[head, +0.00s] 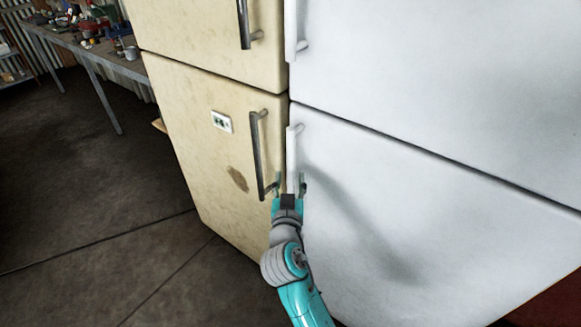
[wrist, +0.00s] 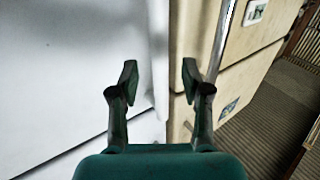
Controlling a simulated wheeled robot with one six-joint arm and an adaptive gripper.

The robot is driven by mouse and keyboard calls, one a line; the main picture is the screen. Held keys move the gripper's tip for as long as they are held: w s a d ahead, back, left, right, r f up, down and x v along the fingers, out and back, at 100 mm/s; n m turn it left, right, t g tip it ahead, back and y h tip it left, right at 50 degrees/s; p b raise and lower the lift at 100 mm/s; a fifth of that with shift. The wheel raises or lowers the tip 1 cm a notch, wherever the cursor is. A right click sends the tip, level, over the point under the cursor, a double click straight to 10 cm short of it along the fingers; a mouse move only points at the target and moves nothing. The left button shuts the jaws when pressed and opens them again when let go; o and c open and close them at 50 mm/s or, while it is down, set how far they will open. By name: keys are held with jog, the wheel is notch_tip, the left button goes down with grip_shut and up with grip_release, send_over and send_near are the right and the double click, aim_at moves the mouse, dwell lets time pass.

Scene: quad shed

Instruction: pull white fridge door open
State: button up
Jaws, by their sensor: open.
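The white fridge (head: 420,215) stands at the right with its upper and lower doors shut. Its lower door has a white vertical bar handle (head: 292,150) along the left edge. My gripper (head: 290,184) is open at the lower end of that handle, with one finger on each side of it in the head view. In the wrist view my gripper (wrist: 158,78) is open, and the white handle (wrist: 158,55) appears as a pale upright strip between the fingers. I see a gap on both sides; whether the handle is deep between the fingers I cannot tell.
A cream fridge (head: 185,130) stands close against the white one on the left, its dark metal handle (head: 257,155) just beside my gripper. A cluttered workbench (head: 75,40) is at the back left. The concrete floor (head: 90,180) at the left is clear.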

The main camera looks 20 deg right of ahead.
aim_at(290, 170)
jog(key=shift+x, duration=2.65)
grip_shut()
